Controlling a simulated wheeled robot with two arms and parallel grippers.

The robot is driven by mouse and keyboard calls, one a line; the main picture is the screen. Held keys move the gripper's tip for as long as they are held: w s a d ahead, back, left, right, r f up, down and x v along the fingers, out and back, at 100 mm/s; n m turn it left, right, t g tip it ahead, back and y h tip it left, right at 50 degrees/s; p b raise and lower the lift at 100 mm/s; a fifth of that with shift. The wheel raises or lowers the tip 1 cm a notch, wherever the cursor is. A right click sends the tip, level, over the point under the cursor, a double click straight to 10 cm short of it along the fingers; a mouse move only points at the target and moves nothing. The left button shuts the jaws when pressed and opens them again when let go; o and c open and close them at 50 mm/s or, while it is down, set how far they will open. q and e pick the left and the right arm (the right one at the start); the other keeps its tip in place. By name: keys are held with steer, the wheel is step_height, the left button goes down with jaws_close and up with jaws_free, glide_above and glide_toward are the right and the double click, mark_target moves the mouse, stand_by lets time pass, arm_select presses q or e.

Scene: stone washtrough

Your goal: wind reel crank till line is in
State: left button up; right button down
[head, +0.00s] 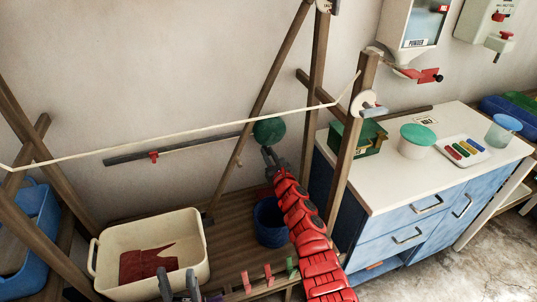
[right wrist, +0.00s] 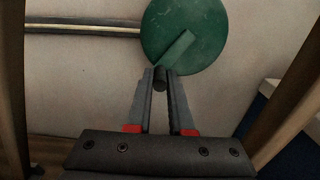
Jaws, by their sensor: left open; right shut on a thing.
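The green round reel (head: 269,131) is by the wall at the end of a grey bar. It fills the top of the right wrist view (right wrist: 200,25), with a lighter green crank arm (right wrist: 178,48) across its face. My right gripper (head: 267,153) reaches up to the reel's lower edge. In the right wrist view its fingers (right wrist: 160,80) are shut on the dark crank knob (right wrist: 160,85) at the arm's lower end. The pale line (head: 200,130) runs from the left edge up to the right-hand post. My left gripper (head: 180,285) is open and empty near the cream basin.
A cream basin (head: 103,262) with red cloth stands below on the slatted surface. A blue bucket (head: 270,222) is beside my right arm. Wooden posts (head: 352,145) stand close on the right, before a white-topped cabinet (head: 380,193). Several clothespins (head: 268,275) are at the front.

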steer(key=m, duration=0.1)
steer(key=a+r+m, duration=0.1)
steer(key=m, duration=0.1)
steer(key=shift+s+p, duration=0.2)
steer(key=shift+p, duration=0.15)
steer(key=shift+s+a+r+m+p, duration=0.1)
steer(key=shift+a+r+m+p, duration=0.2)
steer(key=shift+m, duration=0.7)
steer(key=shift+a+r+m+p, duration=0.1)
steer(key=shift+r+m+p, duration=0.3)
steer(key=shift+m, duration=0.6)
steer(key=c, duration=0.8)
jaws_free()
steer(key=shift+s, duration=0.15)
